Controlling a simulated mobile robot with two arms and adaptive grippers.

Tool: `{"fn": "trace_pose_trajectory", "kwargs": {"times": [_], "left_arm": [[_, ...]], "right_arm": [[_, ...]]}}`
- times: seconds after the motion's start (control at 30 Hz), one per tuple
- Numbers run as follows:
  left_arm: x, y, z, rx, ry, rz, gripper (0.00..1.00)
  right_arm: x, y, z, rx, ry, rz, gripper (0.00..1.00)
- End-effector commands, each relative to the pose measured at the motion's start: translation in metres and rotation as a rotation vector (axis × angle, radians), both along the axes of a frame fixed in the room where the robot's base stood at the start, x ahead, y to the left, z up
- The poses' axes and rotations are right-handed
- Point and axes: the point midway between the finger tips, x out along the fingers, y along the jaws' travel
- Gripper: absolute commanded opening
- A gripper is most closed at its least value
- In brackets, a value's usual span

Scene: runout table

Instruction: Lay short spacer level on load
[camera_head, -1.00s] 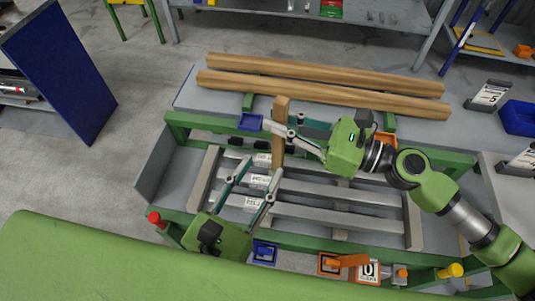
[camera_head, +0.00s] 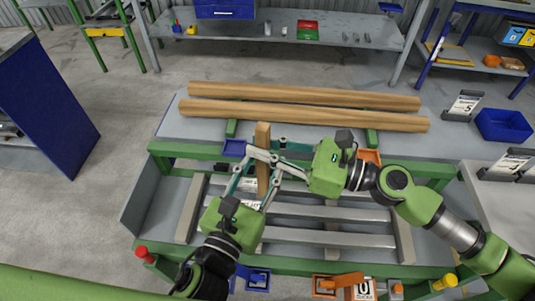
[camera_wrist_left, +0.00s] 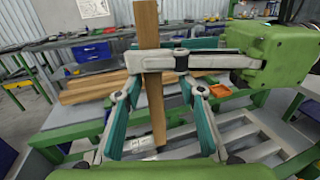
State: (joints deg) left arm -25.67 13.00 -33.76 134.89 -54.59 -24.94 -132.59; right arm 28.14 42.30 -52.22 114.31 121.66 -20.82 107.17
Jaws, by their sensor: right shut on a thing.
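In the left wrist view the spacer (camera_wrist_left: 154,100) hangs upright and slightly tilted. My left gripper (camera_head: 252,187) is open just in front of and below the right one; in its wrist view its two fingers (camera_wrist_left: 162,125) stand apart on either side of the spacer's lower part. I cannot tell whether they touch it. The spacer's lower end is partly hidden in the head view.
Two long wooden beams (camera_head: 300,117) lie along the back of the table. A blue tray (camera_head: 234,148) and an orange tray (camera_head: 370,156) sit at the back rail. A blue bin (camera_head: 503,125) stands at the right. A dark blue panel (camera_head: 45,110) stands at the left.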

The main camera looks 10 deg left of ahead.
Motion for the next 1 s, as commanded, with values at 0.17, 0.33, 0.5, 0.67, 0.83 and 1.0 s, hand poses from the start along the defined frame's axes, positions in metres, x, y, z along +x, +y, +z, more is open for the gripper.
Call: {"fn": "trace_pose_trajectory", "kwargs": {"times": [0.17, 0.33, 0.5, 0.67, 0.83, 1.0], "left_arm": [[0.018, -0.005, 0.001, -0.001, -0.002, 0.001, 0.36], [0.025, -0.007, 0.000, 0.000, 0.001, 0.001, 0.36], [0.026, -0.007, 0.000, -0.001, 0.001, 0.001, 0.36], [0.026, -0.007, 0.000, -0.001, 0.001, 0.001, 0.18], [0.025, -0.009, 0.001, -0.003, 0.000, -0.006, 0.00], [0.024, -0.010, 0.001, -0.004, -0.001, -0.007, 0.00]], "right_arm": [[0.000, 0.000, 0.000, 0.000, 0.000, 0.000, 0.00], [0.000, 0.000, 0.000, 0.000, 0.000, 0.000, 0.00], [0.000, 0.000, 0.000, 0.000, 0.000, 0.000, 0.00], [0.000, 0.000, 0.000, 0.000, 0.000, 0.000, 0.00], [0.000, 0.000, 0.001, 0.001, -0.001, 0.000, 0.00], [0.000, 0.001, 0.001, 0.002, -0.001, 0.000, 0.35]]}}
